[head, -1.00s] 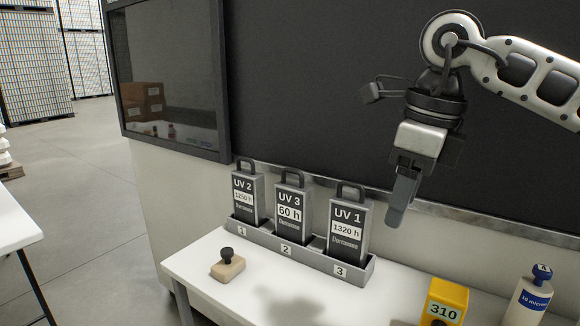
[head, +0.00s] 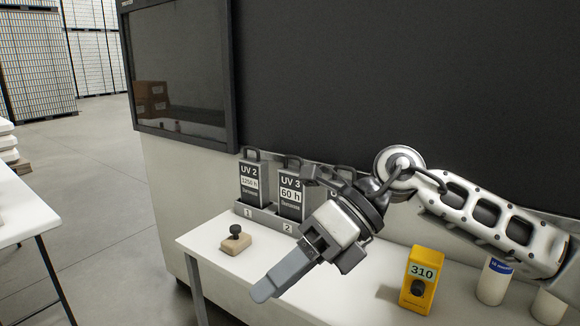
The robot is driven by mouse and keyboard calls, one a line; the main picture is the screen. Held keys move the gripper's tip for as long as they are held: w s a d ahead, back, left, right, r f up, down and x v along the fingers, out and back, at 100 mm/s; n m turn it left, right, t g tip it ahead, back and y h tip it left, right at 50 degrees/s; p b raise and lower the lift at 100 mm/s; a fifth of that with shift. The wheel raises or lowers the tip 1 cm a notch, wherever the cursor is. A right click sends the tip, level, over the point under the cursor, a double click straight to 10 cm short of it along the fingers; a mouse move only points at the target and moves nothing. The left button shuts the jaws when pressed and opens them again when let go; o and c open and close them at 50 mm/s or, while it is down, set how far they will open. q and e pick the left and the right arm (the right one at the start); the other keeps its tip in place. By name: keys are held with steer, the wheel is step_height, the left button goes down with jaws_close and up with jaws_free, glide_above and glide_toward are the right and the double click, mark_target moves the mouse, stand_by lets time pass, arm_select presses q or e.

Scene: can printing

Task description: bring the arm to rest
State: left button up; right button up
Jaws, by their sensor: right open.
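My right gripper (head: 285,272) hangs over the white table, in front of the lamp rack, with its fingers pointing down and to the left. It is open and I see nothing held in it. My right arm comes in from the right edge of the head view. My left gripper is not in view.
The grey rack (head: 262,218) holds UV 2 (head: 252,186) and UV 3 (head: 290,193); a third lamp is mostly hidden behind my gripper. A stamp (head: 236,242), a yellow 310 device (head: 421,280) and a white bottle (head: 494,282) stand on the white table (head: 205,245).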

steer(key=s+a+m+g+y, duration=0.2)
steer(key=s+a+m+y, duration=0.1)
steer(key=a+y, duration=0.25)
steer(key=w+d+f+m+t+h, duration=0.1)
steer(key=w+d+f+m+t, duration=0.2)
steer(key=m+t, duration=0.65)
steer(key=w+d+f+m+t+h, duration=0.15)
steer(key=d+f+m+t, duration=0.35)
steer(key=m, duration=0.7)
steer(key=w+d+f+m+t+h, duration=0.1)
steer(key=w+d+f+m+t, duration=0.3)
steer(key=m+t, duration=0.6)
steer(key=s+d+f+m+g+h, duration=0.2)
steer(key=s+d+f+m+h, duration=0.1)
steer(key=s+f, duration=0.2)
steer(key=s+d+f+m+g+h, duration=0.3)
steer(key=s+f+m, duration=0.1)
steer(key=f, duration=0.6)
steer(key=s+d+f+m+g+h, duration=0.2)
steer(key=s+d+f+m+h, duration=0.1)
steer(key=s+f, duration=0.3)
steer(key=shift+s+f+m+g, duration=0.3)
steer(key=shift+f+m, duration=0.25)
steer(key=shift+f, duration=0.35)
